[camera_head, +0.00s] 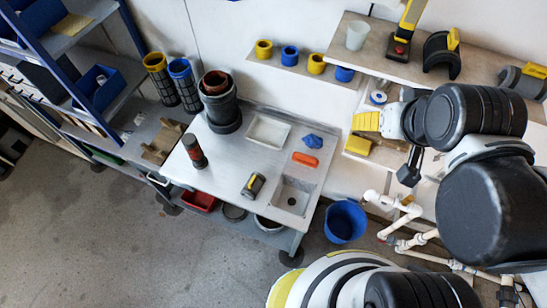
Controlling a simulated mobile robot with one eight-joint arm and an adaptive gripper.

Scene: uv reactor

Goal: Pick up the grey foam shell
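A grey half-round shell (522,82) with a yellow part on top lies at the right end of the upper shelf. It looks like the grey foam shell. A darker, near-black arched shell (441,56) with a yellow tab stands to its left on the same shelf. My gripper seems to be the small black end (409,173) hanging below the white wrist. It is below and left of both shells in the picture and apart from them. Its fingers are too small to make out, and I see nothing clearly held.
The upper shelf (385,48) also bears a pale cup (357,35) and a yellow tool (406,25). My arm covers part of the area below. A sink bench (225,165) stands left, with a blue bucket (345,221) and white pipes (410,216) near it. The floor at lower left is clear.

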